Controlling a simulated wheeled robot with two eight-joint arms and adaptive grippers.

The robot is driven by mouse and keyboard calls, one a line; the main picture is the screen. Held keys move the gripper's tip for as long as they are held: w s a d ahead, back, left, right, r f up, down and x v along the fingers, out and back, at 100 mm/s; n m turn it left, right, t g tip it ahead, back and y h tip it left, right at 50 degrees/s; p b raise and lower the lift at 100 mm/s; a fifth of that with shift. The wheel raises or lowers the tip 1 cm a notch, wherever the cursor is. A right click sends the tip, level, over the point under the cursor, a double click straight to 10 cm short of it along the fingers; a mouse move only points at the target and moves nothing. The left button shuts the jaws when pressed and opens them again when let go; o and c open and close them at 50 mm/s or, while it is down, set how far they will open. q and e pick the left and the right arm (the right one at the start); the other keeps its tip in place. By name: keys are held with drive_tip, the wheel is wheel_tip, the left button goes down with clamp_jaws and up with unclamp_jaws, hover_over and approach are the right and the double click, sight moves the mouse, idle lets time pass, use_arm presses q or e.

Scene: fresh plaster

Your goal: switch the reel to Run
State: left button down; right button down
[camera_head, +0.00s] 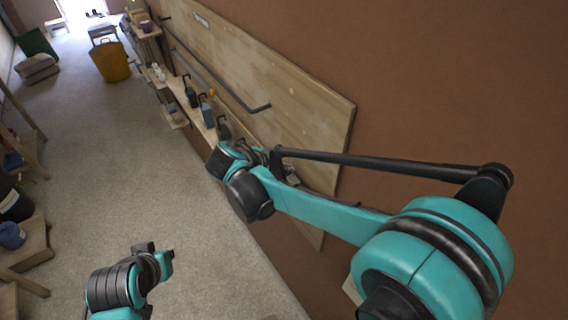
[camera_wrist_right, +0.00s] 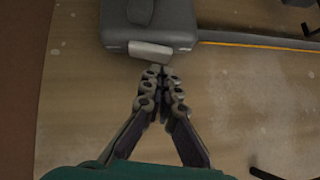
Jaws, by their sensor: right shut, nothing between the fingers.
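In the right wrist view, a grey box-shaped unit (camera_wrist_right: 178,20) with a rounded dark part on top lies against the wooden board. A pale flat tab (camera_wrist_right: 150,50) sticks out from its near edge. It may be the reel and its switch; no lettering is readable. My right gripper (camera_wrist_right: 163,72) is shut and empty, its fingertips just short of the tab or touching it; I cannot tell which. In the head view my right wrist (camera_head: 245,190) is beside the board, and its fingers are hard to make out. My left arm (camera_head: 120,285) is low at the left, no fingers visible.
The wooden wall board (camera_head: 300,100) carries a dark rail (camera_head: 215,75). A narrow shelf (camera_head: 190,100) with bottles runs below it. Dark bracket-like pieces stick out at the wrist view's right edge. A yellow bucket (camera_head: 110,62) stands far off; the middle floor is clear.

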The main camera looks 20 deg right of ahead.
drive_tip(key=shift+f, duration=0.4)
drive_tip(key=shift+w+a+f+g+b, duration=0.1)
drive_tip(key=shift+w+f+g+b, duration=0.25)
drive_tip(key=shift+f+b, duration=0.2)
drive_tip(key=shift+s+r, duration=0.1)
drive_tip(key=shift+r, duration=0.05)
drive_tip(key=shift+s, duration=0.2)
